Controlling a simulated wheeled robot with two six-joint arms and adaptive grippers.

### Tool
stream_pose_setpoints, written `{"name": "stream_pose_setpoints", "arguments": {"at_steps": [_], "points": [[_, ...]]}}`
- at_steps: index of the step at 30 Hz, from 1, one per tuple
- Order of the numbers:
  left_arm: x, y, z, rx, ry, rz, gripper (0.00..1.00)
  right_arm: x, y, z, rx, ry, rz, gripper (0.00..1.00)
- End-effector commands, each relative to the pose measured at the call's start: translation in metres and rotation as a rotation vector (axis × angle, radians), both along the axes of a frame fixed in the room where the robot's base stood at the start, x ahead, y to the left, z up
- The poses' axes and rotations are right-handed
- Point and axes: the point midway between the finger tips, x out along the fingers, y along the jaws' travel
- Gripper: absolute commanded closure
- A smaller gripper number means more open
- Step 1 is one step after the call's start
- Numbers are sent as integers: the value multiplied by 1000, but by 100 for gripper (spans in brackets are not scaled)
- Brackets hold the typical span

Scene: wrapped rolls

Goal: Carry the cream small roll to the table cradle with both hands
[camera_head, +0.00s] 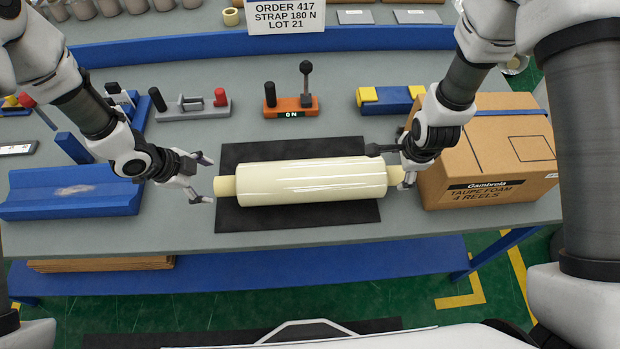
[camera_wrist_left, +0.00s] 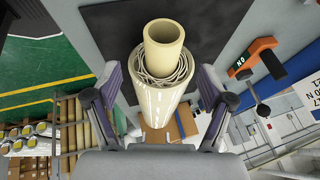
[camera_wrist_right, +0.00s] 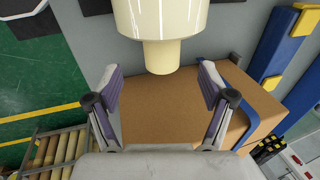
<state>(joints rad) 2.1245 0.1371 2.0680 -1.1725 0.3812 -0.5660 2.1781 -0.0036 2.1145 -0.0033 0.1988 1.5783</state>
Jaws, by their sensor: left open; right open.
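The cream small roll (camera_head: 312,181) lies on a black mat (camera_head: 262,218) on the table, with a narrower core end sticking out at each side. The blue table cradle (camera_head: 72,192) stands to the left of the mat and is empty. My left gripper (camera_head: 202,180) is open at the roll's left core end; in the left wrist view the core (camera_wrist_left: 164,42) lies ahead of its spread fingers. My right gripper (camera_head: 398,167) is open at the right core end; in the right wrist view that core (camera_wrist_right: 162,55) lies ahead of its fingers. Neither gripper visibly touches the roll.
A cardboard box (camera_head: 490,160) stands right of the mat, close to my right gripper. Behind the mat are an orange lever device (camera_head: 291,105), a grey fixture (camera_head: 192,108) and a blue block with yellow ends (camera_head: 388,100). The table's front strip is clear.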

Motion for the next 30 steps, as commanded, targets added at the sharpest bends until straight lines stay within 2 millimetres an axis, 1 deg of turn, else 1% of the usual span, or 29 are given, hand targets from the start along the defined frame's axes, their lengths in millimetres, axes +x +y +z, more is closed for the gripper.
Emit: {"name": "stream_pose_setpoints", "arguments": {"at_steps": [4, 9, 13, 18, 25, 26, 27, 29, 30], "points": [[4, -7, -16, 2, 2, -3, 19, 4, 0, -18, 0, 3, -1, 19], [11, -18, -42, 2, 1, -2, 19, 11, -1, -46, 0, 3, 0, 19], [15, -25, -58, 2, 1, -1, 19, 17, -1, -64, 0, 2, 0, 19], [18, -30, -67, 0, -1, -2, 19, 19, -1, -73, 0, 1, 0, 19], [18, -30, -67, 1, 0, -1, 19, 20, -1, -73, 0, 1, 0, 19], [18, -30, -67, 1, 0, -1, 29, 19, -1, -73, 0, 1, 0, 29], [18, -30, -67, 1, 0, -1, 43, 19, -1, -73, 0, 1, 0, 43], [18, -30, -67, 1, 0, -1, 65, 19, -1, -73, 0, 1, 0, 65], [18, -30, -67, 1, 0, -1, 79, 19, -1, -73, 0, 1, 0, 79]]}}
